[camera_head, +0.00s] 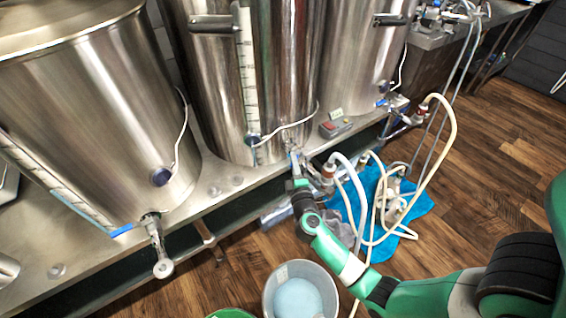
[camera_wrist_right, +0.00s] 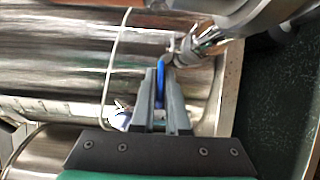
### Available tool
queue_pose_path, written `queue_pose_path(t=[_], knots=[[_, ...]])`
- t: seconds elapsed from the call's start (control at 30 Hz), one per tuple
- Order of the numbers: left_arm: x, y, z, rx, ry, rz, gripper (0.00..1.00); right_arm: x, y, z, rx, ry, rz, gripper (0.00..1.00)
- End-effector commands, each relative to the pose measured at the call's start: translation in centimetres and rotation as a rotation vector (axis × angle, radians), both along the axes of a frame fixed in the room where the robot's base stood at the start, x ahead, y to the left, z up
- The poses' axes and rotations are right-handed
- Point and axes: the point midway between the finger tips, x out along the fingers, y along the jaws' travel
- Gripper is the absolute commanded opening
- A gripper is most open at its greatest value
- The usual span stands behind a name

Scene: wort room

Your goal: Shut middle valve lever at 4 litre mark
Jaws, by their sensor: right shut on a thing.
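The middle steel kettle (camera_head: 285,80) has a white graduated sight gauge (camera_head: 248,65) on its front; its marks are too small to read. Its outlet valve (camera_head: 293,157) sits low on the front right, partly hidden by my right gripper (camera_head: 296,181). In the right wrist view, the blue valve lever (camera_wrist_right: 161,84) lies between the two grey fingers of my right gripper (camera_wrist_right: 160,100), which are shut on it. The metal valve body (camera_wrist_right: 186,47) is just beyond the fingertips. My left gripper is out of view.
A grey bucket (camera_head: 301,267) with pale blue contents stands on the floor below. White hoses (camera_head: 362,200) and a pump lie over a blue cloth (camera_head: 417,207) to the right. The left kettle (camera_head: 90,110) has its own valve (camera_head: 156,245) jutting over the bench edge.

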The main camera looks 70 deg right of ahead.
Motion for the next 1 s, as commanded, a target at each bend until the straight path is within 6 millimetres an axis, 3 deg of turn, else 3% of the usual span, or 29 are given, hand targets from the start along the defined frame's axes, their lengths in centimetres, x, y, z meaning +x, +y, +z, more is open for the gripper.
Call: queue_pose_path(t=[0.27,0.3,0.43,0.77,1.0], knots=[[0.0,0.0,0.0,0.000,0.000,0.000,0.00,-0.3,-0.2,0.2,-0.004,0.001,-0.012,0.00],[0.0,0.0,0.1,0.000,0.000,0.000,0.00,-0.3,-0.2,0.2,-0.005,0.000,-0.012,0.20],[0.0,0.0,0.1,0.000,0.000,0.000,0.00,-0.2,-0.2,0.2,-0.004,0.001,-0.011,0.42],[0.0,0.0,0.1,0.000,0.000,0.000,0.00,-0.3,0.1,0.1,-0.002,0.002,-0.009,0.42],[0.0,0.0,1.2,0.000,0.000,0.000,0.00,-2.4,3.7,0.2,-0.001,0.004,-0.005,0.42]])
